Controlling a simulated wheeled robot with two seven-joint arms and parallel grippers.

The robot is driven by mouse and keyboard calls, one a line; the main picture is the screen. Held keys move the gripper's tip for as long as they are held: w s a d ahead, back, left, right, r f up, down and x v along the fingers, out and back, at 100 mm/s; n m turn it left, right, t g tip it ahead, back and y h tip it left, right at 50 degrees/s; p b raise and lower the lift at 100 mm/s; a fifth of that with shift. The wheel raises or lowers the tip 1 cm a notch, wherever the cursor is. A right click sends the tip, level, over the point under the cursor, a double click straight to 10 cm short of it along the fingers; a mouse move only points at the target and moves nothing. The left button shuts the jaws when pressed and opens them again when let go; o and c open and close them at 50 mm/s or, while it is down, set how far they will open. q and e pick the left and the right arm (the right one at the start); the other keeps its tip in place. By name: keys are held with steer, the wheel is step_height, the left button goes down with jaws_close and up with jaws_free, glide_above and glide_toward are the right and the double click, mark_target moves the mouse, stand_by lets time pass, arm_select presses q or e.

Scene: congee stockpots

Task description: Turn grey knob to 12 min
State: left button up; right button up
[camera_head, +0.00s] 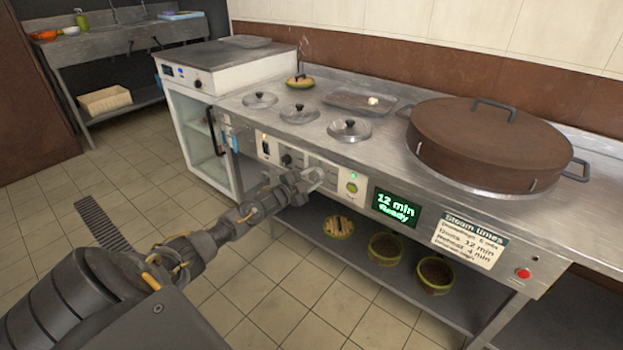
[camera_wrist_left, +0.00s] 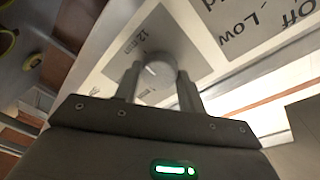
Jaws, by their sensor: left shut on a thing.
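My left gripper (camera_head: 306,182) is at the front control panel (camera_head: 327,165) of the steel counter. In the left wrist view its two fingers (camera_wrist_left: 157,84) are shut on the grey knob (camera_wrist_left: 154,72), one on each side. A white mark shows on the knob's face. A grey label plate (camera_wrist_left: 137,43) beside the knob carries a "12 min" marking. In the head view the gripper mostly hides the knob. The green display (camera_head: 395,208) reads "12 min Ready". My right gripper is not in view.
A black knob (camera_head: 287,159) and a green button (camera_head: 352,188) flank my gripper on the panel. A steam-times sign (camera_head: 469,239) and a red button (camera_head: 523,273) are further right. A large brown lidded pot (camera_head: 490,140) stands on the counter. Bowls sit on the shelf below.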

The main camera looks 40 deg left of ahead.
arm_select(q)
steer(key=o, duration=1)
steer(key=shift+s, duration=0.1)
steer(key=shift+s, duration=0.35)
steer(key=s, duration=0.1)
steer(key=s+p, duration=0.1)
steer(key=shift+s+a, duration=0.2)
steer(key=shift+s, duration=0.2)
steer(key=p, duration=0.1)
glide_toward(315, 176)
steer(key=shift+s+a, duration=0.15)
steer(key=shift+s, duration=1)
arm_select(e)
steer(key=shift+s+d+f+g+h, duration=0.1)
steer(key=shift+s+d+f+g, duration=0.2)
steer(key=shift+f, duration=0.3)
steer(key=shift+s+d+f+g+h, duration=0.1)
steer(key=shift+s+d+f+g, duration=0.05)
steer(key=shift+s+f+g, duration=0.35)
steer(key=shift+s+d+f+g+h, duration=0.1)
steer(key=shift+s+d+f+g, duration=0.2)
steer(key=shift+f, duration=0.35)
